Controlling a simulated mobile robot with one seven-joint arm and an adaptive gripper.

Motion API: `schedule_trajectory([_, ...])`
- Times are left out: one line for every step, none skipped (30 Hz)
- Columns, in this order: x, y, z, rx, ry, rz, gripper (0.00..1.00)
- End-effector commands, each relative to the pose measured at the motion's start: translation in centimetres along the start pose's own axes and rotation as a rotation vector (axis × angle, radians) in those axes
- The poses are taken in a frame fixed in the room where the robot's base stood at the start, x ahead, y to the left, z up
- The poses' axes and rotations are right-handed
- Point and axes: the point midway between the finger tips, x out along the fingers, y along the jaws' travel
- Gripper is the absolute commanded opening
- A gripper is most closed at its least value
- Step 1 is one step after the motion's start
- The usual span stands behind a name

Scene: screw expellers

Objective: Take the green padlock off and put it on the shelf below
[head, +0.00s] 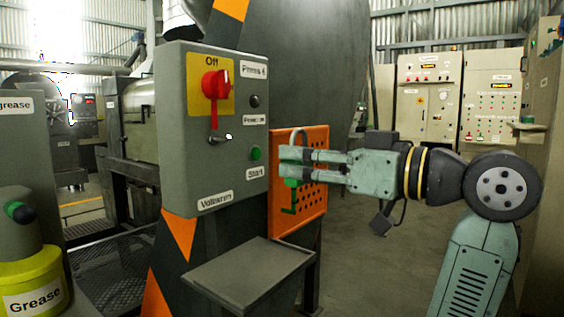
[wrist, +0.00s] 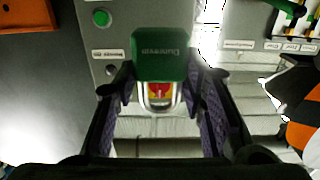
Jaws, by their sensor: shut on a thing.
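My gripper (head: 292,163) is shut on the green padlock (wrist: 160,55), which sits between the two fingers in the wrist view. Its silver shackle (wrist: 160,96) shows there below the green body. In the head view the grey shackle (head: 298,136) rises above the fingers and a bit of green body (head: 291,183) shows below them; the fingers hide the rest. The padlock is in the air, right of the grey control box (head: 233,177) and apart from its red switch (head: 216,84), which is at Off. The grey shelf (head: 245,275) is below the box, lower left of my gripper, with nothing on it.
An orange perforated panel (head: 312,218) stands close behind my gripper. A green button (head: 255,153) is on the box's right side. A yellow grease container (head: 35,280) stands at lower left. The space above the shelf is clear.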

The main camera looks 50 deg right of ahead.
Motion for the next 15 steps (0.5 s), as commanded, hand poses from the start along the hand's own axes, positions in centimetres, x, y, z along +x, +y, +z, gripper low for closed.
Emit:
schedule_trajectory([-0.32, -0.01, -0.03, 0.000, 0.002, 0.000, 0.08])
schedule_trajectory([-0.44, -0.01, -0.04, 0.000, 0.002, 0.000, 0.08])
schedule_trajectory([-0.55, -0.01, -0.06, 0.000, 0.002, 0.000, 0.08])
schedule_trajectory([-0.59, -0.01, -0.06, 0.000, 0.002, 0.000, 0.08])
schedule_trajectory([-0.62, -0.01, -0.07, 0.000, 0.002, 0.000, 0.08])
schedule_trajectory([-0.63, -0.01, -0.07, 0.000, 0.002, 0.000, 0.08])
schedule_trajectory([-0.63, -0.01, -0.07, 0.000, 0.002, 0.000, 0.08])
schedule_trajectory([-0.62, -0.01, -0.07, 0.000, 0.002, 0.000, 0.08])
schedule_trajectory([-0.61, -0.01, -0.07, 0.000, 0.001, 0.000, 0.08])
schedule_trajectory([-0.61, 0.00, -0.07, 0.000, 0.001, 0.000, 0.08])
schedule_trajectory([-0.61, 0.00, -0.07, 0.000, 0.001, 0.000, 0.08])
schedule_trajectory([-0.60, 0.00, -0.07, 0.000, 0.001, 0.000, 0.08])
schedule_trajectory([-0.59, -0.01, -0.07, 0.000, 0.001, 0.000, 0.08])
schedule_trajectory([-0.59, -0.01, -0.08, 0.000, 0.002, 0.000, 0.08])
schedule_trajectory([-0.58, -0.02, -0.09, 0.000, 0.002, -0.001, 0.08])
